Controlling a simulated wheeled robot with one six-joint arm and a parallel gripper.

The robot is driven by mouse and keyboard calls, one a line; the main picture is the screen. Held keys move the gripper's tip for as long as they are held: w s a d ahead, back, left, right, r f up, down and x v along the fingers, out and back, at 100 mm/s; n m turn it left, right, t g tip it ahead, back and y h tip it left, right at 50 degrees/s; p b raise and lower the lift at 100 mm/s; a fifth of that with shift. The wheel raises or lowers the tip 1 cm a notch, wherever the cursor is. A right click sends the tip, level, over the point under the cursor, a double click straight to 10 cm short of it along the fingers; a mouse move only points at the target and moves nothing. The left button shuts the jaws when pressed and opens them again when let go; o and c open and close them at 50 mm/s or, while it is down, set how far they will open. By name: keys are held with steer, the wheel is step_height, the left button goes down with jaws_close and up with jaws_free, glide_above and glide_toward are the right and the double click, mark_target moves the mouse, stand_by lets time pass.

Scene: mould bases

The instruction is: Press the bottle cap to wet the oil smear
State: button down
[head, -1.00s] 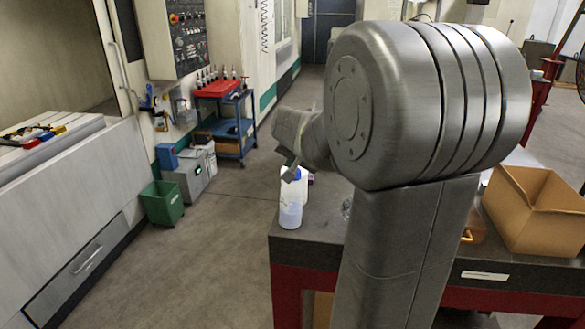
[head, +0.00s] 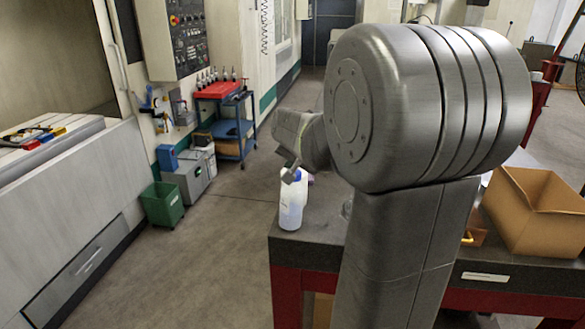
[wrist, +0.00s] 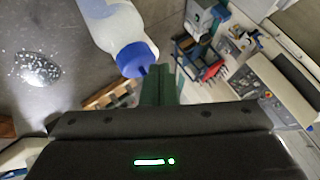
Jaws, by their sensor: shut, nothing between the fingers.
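A translucent white bottle (head: 291,208) with a blue cap stands at the left end of the dark table. In the wrist view the bottle (wrist: 110,22) is at the top, with its blue cap (wrist: 136,58) towards my gripper. My gripper (head: 291,166) is shut and empty, pointing down at the bottle's top. In the wrist view its narrow fingers (wrist: 160,78) show close beside the cap; I cannot tell whether they touch it. The oil smear (wrist: 38,68) is a dark glossy patch on the table, with pale specks around it.
An open cardboard box (head: 535,205) stands at the right of the table (head: 318,243). A blue trolley with a red top (head: 220,90) and a green bin (head: 162,204) stand apart on the floor. The floor left of the table is clear.

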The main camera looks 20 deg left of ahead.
steer(key=shift+r, duration=0.1)
step_height(320, 180, up, 6)
steer(key=p, duration=0.4)
steer(key=shift+p, duration=0.3)
stand_by(2.3)
